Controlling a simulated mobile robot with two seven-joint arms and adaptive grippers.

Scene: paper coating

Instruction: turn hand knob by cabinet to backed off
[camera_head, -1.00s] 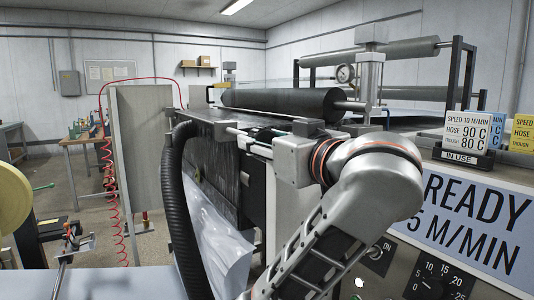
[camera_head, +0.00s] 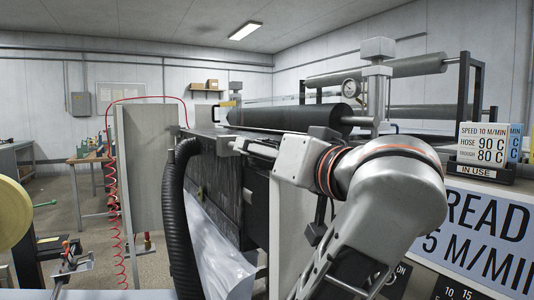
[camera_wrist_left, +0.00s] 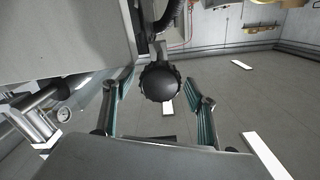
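The hand knob (camera_wrist_left: 160,82) is black, round and ribbed at the rim. In the left wrist view it sits between the two fingers of my left gripper (camera_wrist_left: 161,88), with a gap on each side. The gripper is open. In the head view my left gripper (camera_head: 215,143) points left along the top of the coating machine, and its fingers are hard to make out there. I cannot clearly pick out the knob in the head view. The tall grey cabinet panel (camera_head: 145,170) stands left of the gripper. My right gripper is not in view.
A black corrugated hose (camera_head: 175,220) runs down beside the cabinet panel. A dark roller (camera_head: 285,116) lies on the machine behind my arm. A coiled red hose (camera_head: 110,185) hangs left of the panel. A sign block (camera_head: 483,147) stands on the right.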

